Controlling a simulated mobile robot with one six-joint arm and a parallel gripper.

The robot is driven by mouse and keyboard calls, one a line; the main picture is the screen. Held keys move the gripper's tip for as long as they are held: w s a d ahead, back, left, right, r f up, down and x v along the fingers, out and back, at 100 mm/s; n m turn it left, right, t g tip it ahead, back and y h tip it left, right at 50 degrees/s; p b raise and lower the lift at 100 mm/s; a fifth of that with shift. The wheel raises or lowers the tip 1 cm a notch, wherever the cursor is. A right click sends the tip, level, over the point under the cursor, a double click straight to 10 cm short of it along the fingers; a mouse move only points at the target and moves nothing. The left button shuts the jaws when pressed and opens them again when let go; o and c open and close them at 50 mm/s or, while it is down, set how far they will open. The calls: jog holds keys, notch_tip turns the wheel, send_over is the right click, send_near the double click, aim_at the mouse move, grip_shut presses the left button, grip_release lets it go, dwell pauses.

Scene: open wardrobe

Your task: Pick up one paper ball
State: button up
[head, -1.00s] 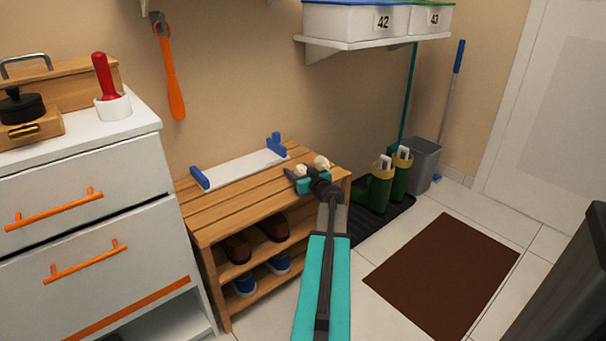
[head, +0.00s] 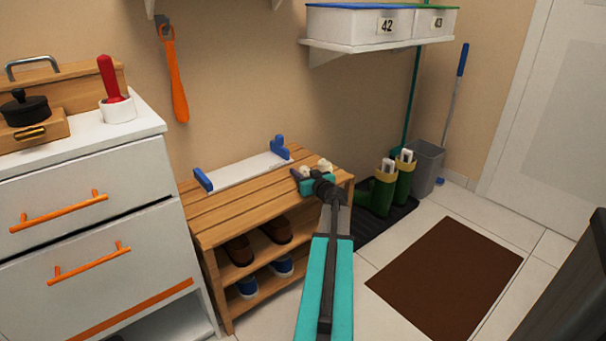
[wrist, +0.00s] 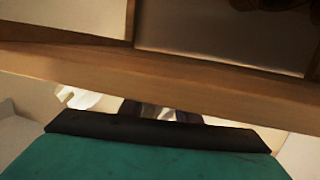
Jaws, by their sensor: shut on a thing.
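Two small off-white paper balls show at the right end of the slatted wooden bench (head: 215,217) in the head view. My teal gripper (head: 309,175) is there, shut on one paper ball (head: 306,171) at its dark fingertips; the grip is small and partly hidden. The other paper ball (head: 325,165) is just right of it, close to the jaws. In the wrist view, a white crumpled piece (wrist: 80,98) shows beyond the dark edge of my gripper. Whether the held ball is clear of the bench I cannot tell.
A white board with blue ends (head: 245,170) is on the bench, left of my gripper. Shoes are on the shelves below. Green boots (head: 403,185) stand at the right. A wall shelf with numbered boxes (head: 358,25) is above. A white drawer unit (head: 95,240) is left.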

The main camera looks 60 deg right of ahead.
notch_tip(320, 180, up, 9)
jog(key=p, duration=0.3)
jog(key=shift+r, duration=0.2)
dwell(0.5)
